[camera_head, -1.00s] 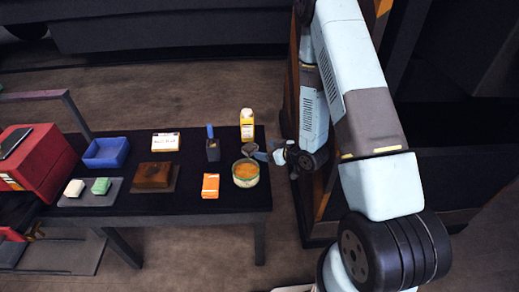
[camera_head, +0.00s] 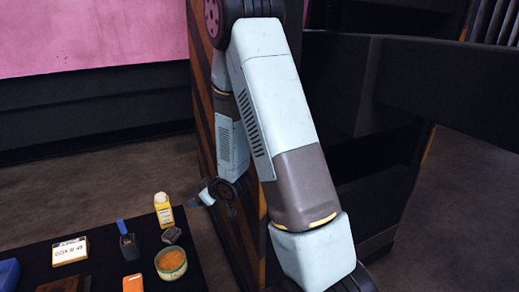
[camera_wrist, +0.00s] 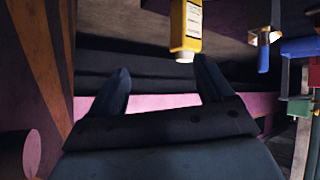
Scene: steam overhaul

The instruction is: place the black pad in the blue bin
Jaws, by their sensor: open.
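A small dark grey-black block, which looks like the black pad (camera_head: 172,234), lies on the black table between the yellow bottle and the round bowl in the head view. Only a corner of the blue bin (camera_head: 8,273) shows at the left edge of that view. My gripper (camera_head: 206,194) is beyond the table's right edge, to the right of the yellow bottle and apart from the pad. In the wrist view my gripper (camera_wrist: 163,82) has its two fingers spread with nothing between them. I cannot make out the pad in the wrist view.
A yellow bottle (camera_head: 163,210), a bowl with orange contents (camera_head: 171,263), an orange box (camera_head: 132,283), a blue-handled tool (camera_head: 127,241) and a white labelled box (camera_head: 70,251) stand on the table. The bottle (camera_wrist: 186,25) shows close beyond the fingers. A striped post stands beside my arm.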

